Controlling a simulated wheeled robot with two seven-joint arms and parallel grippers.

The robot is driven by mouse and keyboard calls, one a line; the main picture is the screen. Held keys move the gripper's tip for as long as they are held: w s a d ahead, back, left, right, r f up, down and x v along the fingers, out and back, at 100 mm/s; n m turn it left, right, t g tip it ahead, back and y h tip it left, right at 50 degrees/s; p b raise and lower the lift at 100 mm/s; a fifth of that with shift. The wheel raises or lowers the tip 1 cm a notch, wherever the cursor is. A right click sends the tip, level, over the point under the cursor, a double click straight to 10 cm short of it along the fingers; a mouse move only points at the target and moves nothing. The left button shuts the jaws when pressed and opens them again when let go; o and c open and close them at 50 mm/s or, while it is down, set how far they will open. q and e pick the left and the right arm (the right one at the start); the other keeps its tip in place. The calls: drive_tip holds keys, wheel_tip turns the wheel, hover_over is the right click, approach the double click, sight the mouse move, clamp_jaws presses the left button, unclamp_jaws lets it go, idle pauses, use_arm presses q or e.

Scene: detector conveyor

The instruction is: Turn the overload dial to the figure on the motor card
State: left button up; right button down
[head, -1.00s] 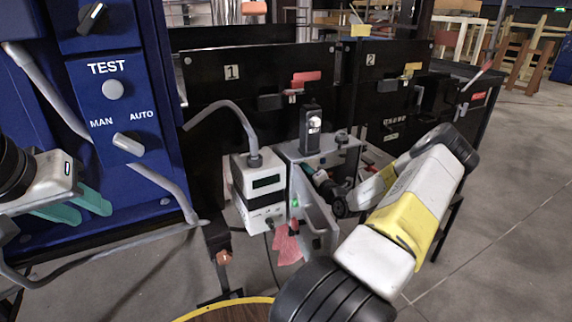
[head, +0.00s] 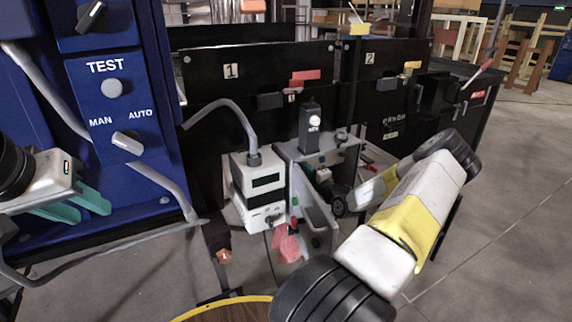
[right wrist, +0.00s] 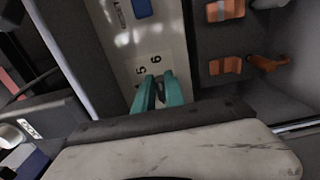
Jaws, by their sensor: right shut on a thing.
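My right gripper (right wrist: 158,92) is shut on the overload dial, a small dark knob (right wrist: 159,82) between its teal fingertips. The dial sits on a pale panel (right wrist: 118,52) with printed figures; 5 and 6 are legible just beyond the fingers. The fingers hide most of the dial, and I cannot tell where it points. In the head view the right gripper (head: 309,169) reaches into the open grey unit (head: 316,215), where the dial is hidden. My left gripper (head: 90,207) is open and empty before the blue cabinet. I cannot make out a motor card.
A white box with a dark display (head: 258,190) stands left of the open unit, a grey conduit (head: 235,112) rising from it. A red tag (head: 287,245) hangs below. Orange clips (right wrist: 225,66) sit beside the panel. The blue cabinet (head: 110,130) fills the left.

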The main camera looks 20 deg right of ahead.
drive_tip(key=shift+r, duration=0.1)
drive_tip(key=c, duration=1.4)
unclamp_jaws()
drive_tip(key=shift+w, duration=0.1)
drive_tip(key=s, duration=0.8)
drive_tip(key=shift+d, duration=0.35)
